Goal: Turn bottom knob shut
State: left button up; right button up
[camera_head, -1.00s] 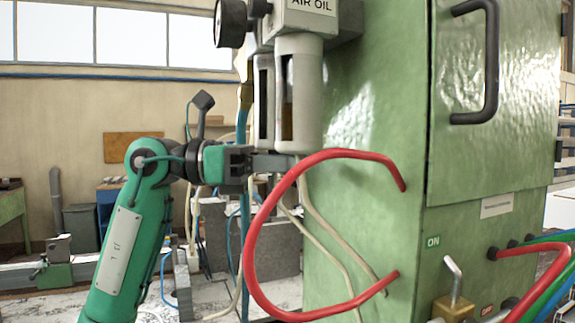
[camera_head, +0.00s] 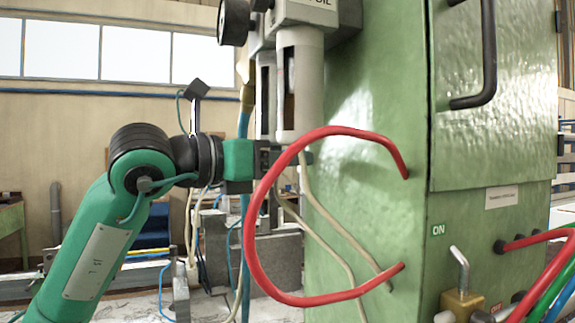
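The air-oil unit hangs on the side of the green cabinet, with two grey bowls (camera_head: 301,85) that have dark sight windows. My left gripper (camera_head: 300,158) is just under the bowls, reaching in level from the left. Its fingers are seen side-on and partly covered by the red hose, so their gap does not show. I cannot make out a knob at the bottom of the bowls; the gripper and hose cover that spot. I cannot tell whether the fingers touch anything. My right gripper is not in view.
A red hose (camera_head: 252,235) loops from the green cabinet (camera_head: 380,210) in front of the gripper. Pale hoses (camera_head: 335,231) hang below the bowls. A round gauge (camera_head: 234,22) is above left. A brass block with a bent lever (camera_head: 461,303) is at lower right.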

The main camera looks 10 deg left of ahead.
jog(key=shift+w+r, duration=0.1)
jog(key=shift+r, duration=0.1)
pick_arm(q)
jog(key=o, duration=1)
jog(key=shift+a, duration=0.1)
jog(key=shift+s+a, duration=0.3)
jog(key=b+v, duration=0.2)
jog(key=v, duration=1)
jog(key=shift+s+a, duration=0.25)
jog(key=shift+s, duration=0.1)
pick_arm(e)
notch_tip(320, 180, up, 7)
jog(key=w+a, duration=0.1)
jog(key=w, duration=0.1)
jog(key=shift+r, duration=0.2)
